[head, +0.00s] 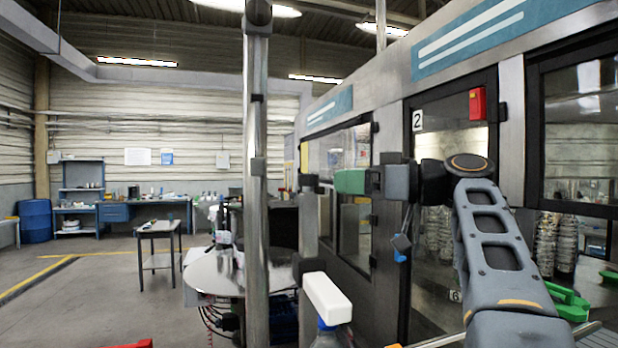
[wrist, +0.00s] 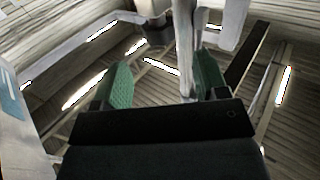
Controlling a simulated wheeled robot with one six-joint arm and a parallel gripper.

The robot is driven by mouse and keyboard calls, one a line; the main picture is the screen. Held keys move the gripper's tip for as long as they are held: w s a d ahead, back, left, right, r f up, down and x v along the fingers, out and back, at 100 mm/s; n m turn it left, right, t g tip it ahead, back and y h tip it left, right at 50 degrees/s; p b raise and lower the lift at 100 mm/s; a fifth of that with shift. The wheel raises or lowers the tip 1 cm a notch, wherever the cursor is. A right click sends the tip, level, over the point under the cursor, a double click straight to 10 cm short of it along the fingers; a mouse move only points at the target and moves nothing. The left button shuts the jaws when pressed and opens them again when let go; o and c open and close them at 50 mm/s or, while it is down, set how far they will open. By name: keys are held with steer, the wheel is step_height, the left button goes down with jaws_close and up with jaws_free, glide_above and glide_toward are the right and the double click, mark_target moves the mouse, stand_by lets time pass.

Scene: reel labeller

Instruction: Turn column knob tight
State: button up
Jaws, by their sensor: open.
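A dark round part (wrist: 158,32) is beyond the fingertips. I cannot tell surely which part is the knob.
The labelling machine (head: 395,140) with its glass doors fills the right side. A round steel table (head: 215,275) with bottles stands left of the column. A white-topped bottle (head: 327,300) is below my gripper. The floor at left is open around a small table (head: 158,230).

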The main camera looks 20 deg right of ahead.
mark_target(317, 180)
steer(key=p+x, duration=0.1)
steer(key=x, duration=0.7)
steer(key=shift+p, duration=0.3)
steer(key=shift+c, duration=0.5)
steer(key=c, duration=0.8)
steer(key=shift+a+f+m+t+h+b, duration=0.1)
steer(key=shift+f+m+t+h+b, duration=0.2)
steer(key=shift+m+t+h+b, duration=0.5)
steer(key=shift+r+m+t+h+b, duration=0.15)
steer(key=shift+m+t+h+b, duration=0.55)
steer(key=shift+t+h+b, duration=0.15)
steer(key=shift+r, duration=0.1)
steer(key=o, duration=0.9)
